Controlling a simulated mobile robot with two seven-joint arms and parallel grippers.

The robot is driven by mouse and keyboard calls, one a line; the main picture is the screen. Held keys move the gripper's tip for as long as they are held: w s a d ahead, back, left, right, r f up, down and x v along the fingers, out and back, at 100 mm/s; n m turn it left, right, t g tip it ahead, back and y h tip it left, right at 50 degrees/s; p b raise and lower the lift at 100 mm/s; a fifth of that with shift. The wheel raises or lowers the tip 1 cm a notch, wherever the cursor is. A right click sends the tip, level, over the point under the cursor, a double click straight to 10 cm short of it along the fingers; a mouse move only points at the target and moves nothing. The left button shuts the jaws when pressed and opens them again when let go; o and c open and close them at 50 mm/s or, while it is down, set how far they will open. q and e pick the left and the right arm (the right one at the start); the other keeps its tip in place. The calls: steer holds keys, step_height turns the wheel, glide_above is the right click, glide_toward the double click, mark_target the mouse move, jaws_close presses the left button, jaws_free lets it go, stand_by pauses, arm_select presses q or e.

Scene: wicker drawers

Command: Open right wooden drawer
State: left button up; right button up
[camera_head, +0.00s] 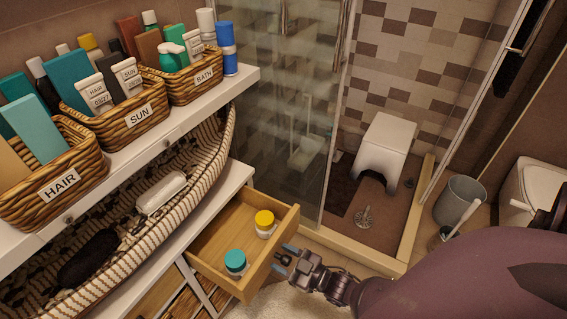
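The right wooden drawer (290,223) stands pulled out from under the white counter, in the lower middle of the head view. Its inside shows a jar with a yellow lid (265,222) and a jar with a teal lid (235,262). My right gripper (284,260) is at the outer face of the drawer front, its two blue-tipped fingers spread apart. A small dark part shows between the fingers; I cannot tell if it is the drawer's knob or part of the gripper. My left gripper is not in view.
Wicker baskets labelled HAIR (88,190), SUN (158,120) and BATH (214,72) stand on the upper shelf. A long striped basket (205,160) lies below. A glass shower panel (285,130) stands behind the drawer. A grey bin (459,200) is at the right.

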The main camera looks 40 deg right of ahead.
stand_by(0.3)
steer(key=p+v, duration=0.1)
steer(key=v, duration=0.9)
steer(key=shift+s+d+r, duration=0.1)
steer(key=shift+s+d, duration=0.05)
steer(key=shift+s, duration=0.2)
